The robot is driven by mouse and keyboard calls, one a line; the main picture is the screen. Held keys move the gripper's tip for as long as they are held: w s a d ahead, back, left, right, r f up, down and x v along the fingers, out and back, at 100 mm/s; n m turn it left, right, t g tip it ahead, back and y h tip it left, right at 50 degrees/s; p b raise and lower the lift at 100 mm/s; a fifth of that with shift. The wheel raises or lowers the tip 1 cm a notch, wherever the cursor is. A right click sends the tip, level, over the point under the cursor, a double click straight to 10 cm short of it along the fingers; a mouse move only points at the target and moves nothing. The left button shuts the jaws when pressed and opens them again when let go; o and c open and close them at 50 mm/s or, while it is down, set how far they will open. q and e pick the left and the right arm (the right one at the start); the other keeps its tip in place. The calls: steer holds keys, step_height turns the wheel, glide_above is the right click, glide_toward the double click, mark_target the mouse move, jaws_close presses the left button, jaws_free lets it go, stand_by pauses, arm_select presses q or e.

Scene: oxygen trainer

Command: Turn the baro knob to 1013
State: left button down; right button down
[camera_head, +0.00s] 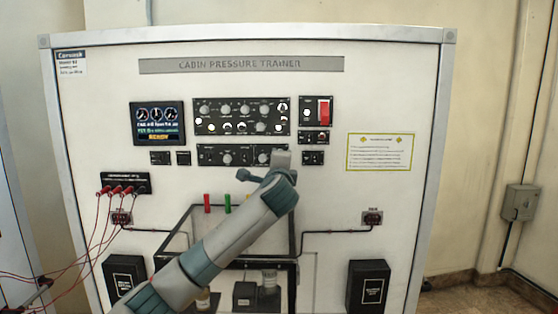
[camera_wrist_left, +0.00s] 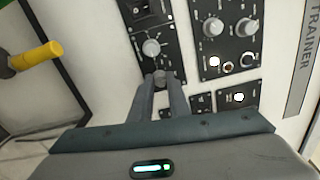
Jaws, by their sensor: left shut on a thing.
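My left gripper (camera_wrist_left: 161,84) is shut on a small grey knob (camera_wrist_left: 161,76) on a dark panel strip in the left wrist view. I take this for the baro knob, but its label is too small to read. A larger light knob (camera_wrist_left: 152,47) sits on the same strip. In the head view my left arm reaches up from the lower left, and my left gripper (camera_head: 281,159) is at the right part of the lower panel strip (camera_head: 212,160), hiding the held knob. The knob's setting cannot be read. My right gripper is not in view.
The main knob panel (camera_head: 241,117) is just above the strip, with a dark display (camera_head: 157,123) to its left. A red switch (camera_head: 324,111) is at upper right. A black-framed box stands below, behind my arm. Red cables hang at the left.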

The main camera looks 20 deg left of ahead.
arm_select(q)
steer(key=shift+d+f+m, duration=0.1)
steer(key=shift+m, duration=0.3)
steer(key=c, duration=1.7)
jaws_free()
steer(key=shift+s, duration=0.15)
steer(key=b+v, duration=0.8)
steer(key=v, duration=0.9)
steer(key=shift+s+d, duration=0.1)
steer(key=shift+d, duration=0.05)
steer(key=shift+f, duration=0.1)
